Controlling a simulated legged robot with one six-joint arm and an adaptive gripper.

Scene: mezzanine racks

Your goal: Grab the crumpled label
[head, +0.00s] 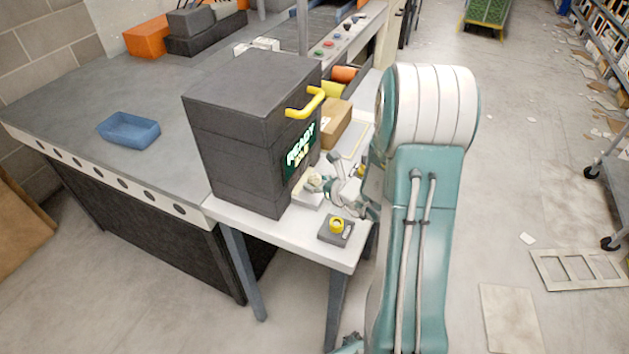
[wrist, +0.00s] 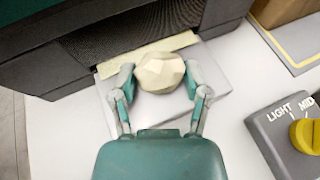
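The crumpled label is a cream, faceted wad (wrist: 161,73) in the middle of the wrist view. It rests on or just above a pale grey plate (wrist: 222,84) in front of a dark box. In the head view the wad (head: 313,181) is small and partly hidden by my gripper. My gripper (wrist: 159,72) has one finger on each side of the wad, with the fingertips at or very near its sides. I cannot tell whether the fingers press on it. My gripper also shows in the head view (head: 326,184), low at the front of the box.
The dark box (head: 245,120) with a yellow handle (head: 306,102) and lit sign stands close behind the wad. A grey switch block (head: 333,233) with a yellow knob is nearby. A cardboard box (head: 335,125) stands behind. A blue tray (head: 128,130) lies on the bench.

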